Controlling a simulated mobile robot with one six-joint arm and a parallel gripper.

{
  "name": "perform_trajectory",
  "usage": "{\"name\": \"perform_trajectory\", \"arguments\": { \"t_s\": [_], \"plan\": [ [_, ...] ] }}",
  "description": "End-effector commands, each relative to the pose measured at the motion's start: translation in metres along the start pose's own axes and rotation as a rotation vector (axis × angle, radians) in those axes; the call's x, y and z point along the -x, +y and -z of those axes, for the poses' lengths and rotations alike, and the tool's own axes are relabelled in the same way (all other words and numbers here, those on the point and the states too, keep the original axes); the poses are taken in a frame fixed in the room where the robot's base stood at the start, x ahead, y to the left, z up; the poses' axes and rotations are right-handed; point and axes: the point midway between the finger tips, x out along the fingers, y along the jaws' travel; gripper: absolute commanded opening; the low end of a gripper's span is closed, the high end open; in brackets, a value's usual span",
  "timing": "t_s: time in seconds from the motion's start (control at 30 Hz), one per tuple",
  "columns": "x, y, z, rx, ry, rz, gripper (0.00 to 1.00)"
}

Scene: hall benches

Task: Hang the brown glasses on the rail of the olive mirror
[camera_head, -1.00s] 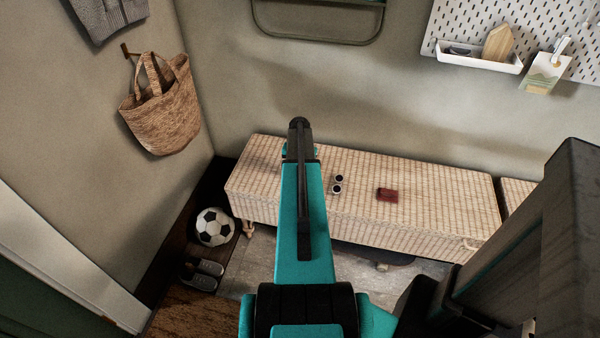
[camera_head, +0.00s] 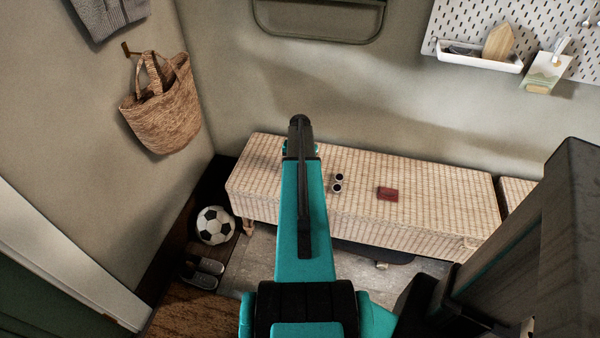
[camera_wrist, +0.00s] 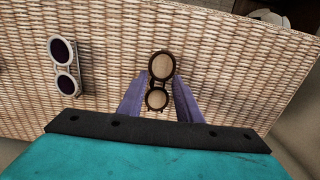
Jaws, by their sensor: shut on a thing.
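The brown glasses (camera_wrist: 161,68) have round brown frames and pale lenses. In the wrist view they sit between the two purple fingers of my gripper (camera_wrist: 158,98), which is shut on them, above the woven bench. Whether they still touch the bench is hard to tell. In the head view my arm hides the glasses and the fingertips. The olive mirror (camera_head: 318,40) is on the back wall at the top of the head view. Only its lower part and bottom rail show.
White glasses with dark lenses (camera_wrist: 64,66) lie on the wicker bench (camera_head: 430,195), with a dark red case (camera_head: 388,193) nearby. A pegboard (camera_head: 480,25) with a white tray (camera_head: 479,59) is at right. A woven bag (camera_head: 160,115) hangs at left. The wall below the mirror is clear.

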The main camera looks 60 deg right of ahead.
Motion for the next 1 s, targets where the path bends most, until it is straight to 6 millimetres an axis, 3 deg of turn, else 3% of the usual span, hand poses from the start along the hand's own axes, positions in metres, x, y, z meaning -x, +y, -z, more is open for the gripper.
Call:
{"name": "perform_trajectory", "arguments": {
  "t_s": [1.0],
  "plan": [
    [0.055, 0.0, 0.0, 0.0, 0.0, 0.0, 0.05]
  ]
}}
